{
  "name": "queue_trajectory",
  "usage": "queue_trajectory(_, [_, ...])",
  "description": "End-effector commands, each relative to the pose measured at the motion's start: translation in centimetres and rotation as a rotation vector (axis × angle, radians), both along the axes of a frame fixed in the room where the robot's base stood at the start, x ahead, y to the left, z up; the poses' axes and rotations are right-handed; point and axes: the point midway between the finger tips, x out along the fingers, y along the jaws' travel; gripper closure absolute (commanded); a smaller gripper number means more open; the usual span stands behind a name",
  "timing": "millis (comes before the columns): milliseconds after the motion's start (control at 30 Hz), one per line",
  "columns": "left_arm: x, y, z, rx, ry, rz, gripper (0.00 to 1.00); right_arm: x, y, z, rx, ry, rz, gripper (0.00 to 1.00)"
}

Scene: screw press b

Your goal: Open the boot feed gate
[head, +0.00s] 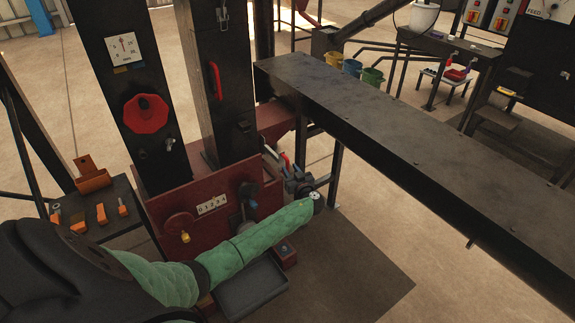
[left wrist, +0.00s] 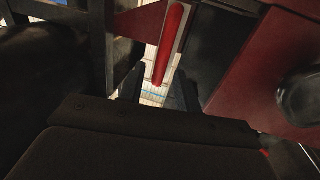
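The red elevator boot (head: 205,205) stands at the foot of two dark upright legs, with a red hopper (head: 276,125) on its right side. A red bar-shaped handle (left wrist: 170,45) shows in the left wrist view; I take it to be the feed gate's handle. It shows small beside the boot in the head view (head: 284,158). My left gripper (head: 290,176) is at the boot's right side, close to this handle. Its two dark fingers (left wrist: 158,90) are apart, with the handle's lower end between them in the picture. I cannot tell whether they touch it. My right gripper is not in view.
A long dark conveyor trough (head: 420,130) runs off to the right behind my left gripper. A grey tray (head: 250,290) and a small red box (head: 285,254) are on the floor. A side table (head: 105,210) holds orange tools.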

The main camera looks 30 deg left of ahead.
Motion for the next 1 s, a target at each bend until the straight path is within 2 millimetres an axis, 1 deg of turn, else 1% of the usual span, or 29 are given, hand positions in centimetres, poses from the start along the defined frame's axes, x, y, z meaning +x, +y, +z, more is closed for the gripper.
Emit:
queue_trajectory(33, [0.4, 0.7, 0.2, 0.002, 0.002, 0.001, 0.67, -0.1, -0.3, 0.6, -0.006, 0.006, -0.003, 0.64])
queue_trajectory(100, [0.9, 1.5, 0.2, 0.002, 0.001, 0.001, 0.67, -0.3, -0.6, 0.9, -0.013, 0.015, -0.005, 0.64])
queue_trajectory(233, [1.6, 2.5, 0.1, 0.001, 0.002, 0.001, 0.67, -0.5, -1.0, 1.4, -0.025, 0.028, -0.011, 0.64])
queue_trajectory(400, [2.0, 3.1, 0.0, 0.000, 0.001, 0.000, 0.67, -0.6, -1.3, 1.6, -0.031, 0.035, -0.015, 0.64])
queue_trajectory(633, [2.0, 3.1, -0.1, -0.001, 0.002, 0.000, 0.67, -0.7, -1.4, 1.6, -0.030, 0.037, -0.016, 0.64])
queue_trajectory(667, [2.0, 3.1, -0.1, -0.001, 0.002, 0.000, 0.71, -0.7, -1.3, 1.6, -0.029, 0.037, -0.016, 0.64])
queue_trajectory(800, [2.0, 3.1, -0.1, -0.001, 0.002, 0.000, 0.99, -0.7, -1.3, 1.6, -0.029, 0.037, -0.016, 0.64])
queue_trajectory(833, [2.0, 3.1, -0.1, -0.001, 0.002, 0.000, 1.00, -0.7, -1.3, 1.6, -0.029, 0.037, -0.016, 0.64])
queue_trajectory(1000, [2.0, 3.1, -0.1, -0.001, 0.002, 0.000, 1.00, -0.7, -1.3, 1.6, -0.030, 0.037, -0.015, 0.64])
